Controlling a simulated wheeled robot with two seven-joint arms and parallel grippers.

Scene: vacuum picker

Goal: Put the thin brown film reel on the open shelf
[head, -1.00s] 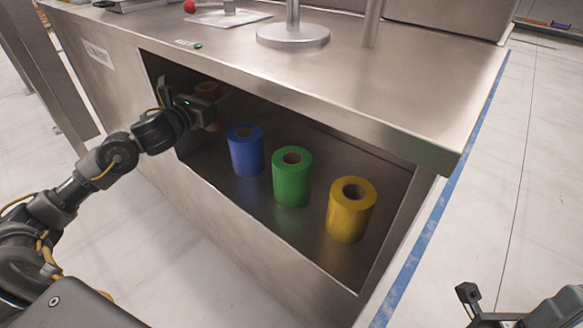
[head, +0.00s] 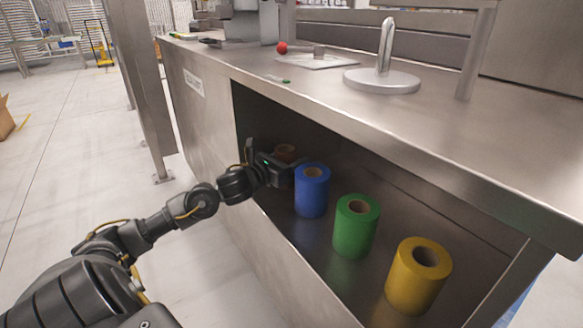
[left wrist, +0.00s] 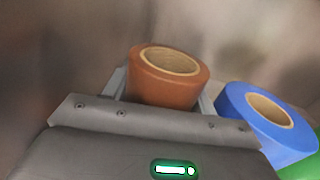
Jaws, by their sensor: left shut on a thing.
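The brown film reel (head: 285,151) stands inside the open shelf (head: 340,282) at its far left end, mostly hidden behind my left gripper in the head view. In the left wrist view the brown reel (left wrist: 168,80) is upright between the two fingers. My left gripper (head: 287,168) is shut on it, and its fingers also show in the left wrist view (left wrist: 163,92). Whether the reel's bottom touches the shelf floor is hidden. My right gripper is not in view now.
A blue reel (head: 312,192) stands close to the right of my left gripper. A green reel (head: 355,228) and a yellow reel (head: 417,278) stand further right on the shelf. The steel counter top (head: 440,125) overhangs the shelf. A post (head: 150,100) stands left of the counter.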

